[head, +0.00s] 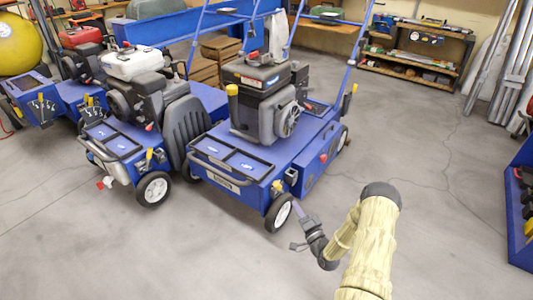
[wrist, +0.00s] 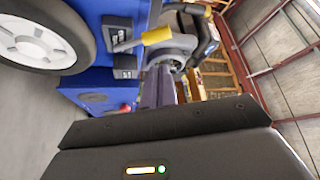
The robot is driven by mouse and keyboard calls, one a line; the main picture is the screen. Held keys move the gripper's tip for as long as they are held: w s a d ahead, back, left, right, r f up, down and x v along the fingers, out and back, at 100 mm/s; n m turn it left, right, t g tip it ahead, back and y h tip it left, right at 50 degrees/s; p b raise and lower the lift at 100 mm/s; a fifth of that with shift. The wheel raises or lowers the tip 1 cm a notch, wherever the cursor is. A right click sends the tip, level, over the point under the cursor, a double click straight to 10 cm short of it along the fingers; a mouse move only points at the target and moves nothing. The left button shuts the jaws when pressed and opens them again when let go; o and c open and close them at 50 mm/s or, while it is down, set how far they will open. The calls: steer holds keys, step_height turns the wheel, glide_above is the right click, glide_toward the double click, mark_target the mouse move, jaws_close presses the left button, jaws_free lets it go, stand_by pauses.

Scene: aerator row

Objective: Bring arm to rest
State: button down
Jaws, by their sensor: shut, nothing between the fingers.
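My arm (head: 372,240), in a pale yellow sleeve, reaches in from the bottom right of the head view and bends down at its dark elbow. My gripper (head: 300,210) is at its end, low beside the front right wheel of the nearest blue aerator (head: 222,165). In the wrist view the narrow grey-purple fingers of my gripper (wrist: 159,88) are together with nothing held. They point toward the aerator's blue side. I cannot tell whether they touch it.
In the wrist view a white-hubbed wheel (wrist: 32,42) and a yellow-tipped lever (wrist: 150,37) are close to my gripper. More aerators (head: 130,140) stand to the left. A blue bin (head: 522,215) is at the right edge.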

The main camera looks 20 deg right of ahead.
steer(key=w+a+r+n+g+h+p, duration=0.1)
steer(key=a+r+n+g+p, duration=0.35)
steer(key=r, duration=0.55)
steer(key=a+r+n+g+h+p, duration=0.1)
steer(key=a+r+n+g+p, duration=0.3)
steer(key=r, duration=0.5)
steer(key=s+a+r+n+g+h+p, duration=0.1)
steer(key=s+a+r+g+p, duration=0.25)
steer(key=s+r, duration=0.75)
steer(key=s+a+r+n+g+h+p, duration=0.1)
steer(key=s+a+r+n+g+p, duration=0.3)
steer(key=s+r, duration=0.75)
step_height(320, 180, up, 35)
steer(key=s+d+m+g+p, duration=0.1)
steer(key=s+m+p, duration=0.1)
steer(key=p, duration=3.6)
steer(key=shift+d+r+p, duration=0.15)
steer(key=shift+d+p, duration=0.1)
steer(key=shift+p, duration=0.1)
